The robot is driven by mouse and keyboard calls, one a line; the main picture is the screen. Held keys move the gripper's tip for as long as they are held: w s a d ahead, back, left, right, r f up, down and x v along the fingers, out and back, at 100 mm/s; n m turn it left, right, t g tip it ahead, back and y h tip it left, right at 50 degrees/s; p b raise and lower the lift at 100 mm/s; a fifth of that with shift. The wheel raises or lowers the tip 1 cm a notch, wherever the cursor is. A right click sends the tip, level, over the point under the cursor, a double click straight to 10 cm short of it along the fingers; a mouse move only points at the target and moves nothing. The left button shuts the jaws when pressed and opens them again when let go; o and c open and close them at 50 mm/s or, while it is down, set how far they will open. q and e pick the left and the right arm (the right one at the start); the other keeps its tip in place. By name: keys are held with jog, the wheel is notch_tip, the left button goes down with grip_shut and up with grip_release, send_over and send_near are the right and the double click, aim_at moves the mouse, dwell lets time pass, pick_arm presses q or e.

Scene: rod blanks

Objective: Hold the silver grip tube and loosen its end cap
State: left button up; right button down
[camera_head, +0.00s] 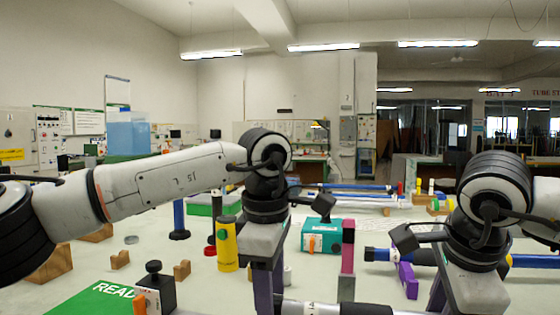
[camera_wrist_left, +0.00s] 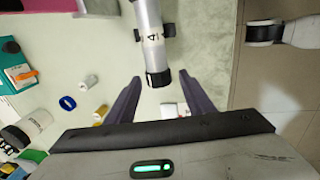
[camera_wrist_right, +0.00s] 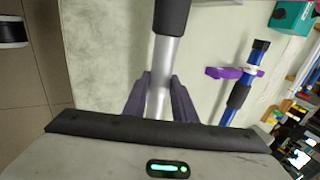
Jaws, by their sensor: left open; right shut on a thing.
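The silver grip tube (camera_head: 297,307) lies along the bottom edge of the head view, with a black sleeve (camera_head: 365,310) on it. In the right wrist view the bare silver shaft (camera_wrist_right: 163,65) runs between the fingers of my right gripper (camera_wrist_right: 159,85), which is shut on it beside the black sleeve (camera_wrist_right: 172,15). In the left wrist view the tube's marked end (camera_wrist_left: 151,45) carries a dark end cap (camera_wrist_left: 158,79). My left gripper (camera_wrist_left: 159,78) is open, its purple fingers on either side of the cap with gaps. Contact with the table is unclear.
A teal box (camera_head: 320,236), a pink post (camera_head: 348,247), a yellow cylinder (camera_head: 227,245) and a purple holder (camera_head: 407,277) with a blue rod (camera_head: 378,254) stand beyond the tube. Wooden blocks and a green mat (camera_head: 98,300) lie at left. Bare table shows between them.

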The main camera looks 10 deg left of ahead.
pick_arm(q)
jog(key=shift+s+t, duration=0.2)
jog(key=shift+t, duration=0.5)
jog(key=v, duration=1.2)
jog(key=w+d+r+h, duration=0.4)
jog(key=d+r+h, duration=0.25)
jog(key=h, duration=0.25)
jog(key=w+a+r+n+t+h, duration=0.1)
jog(key=w+a+r+t+h, duration=0.1)
jog(key=r, duration=0.4)
jog(key=w+a+r+n+t+h, duration=0.1)
jog(key=w+a+r+t+h, duration=0.2)
jog(key=a+r+h, duration=0.1)
jog(key=shift+w+a+r+h, duration=0.3)
jog(key=shift+r+h, duration=0.2)
jog(key=shift+r, duration=0.75)
jog(key=shift+d, duration=0.1)
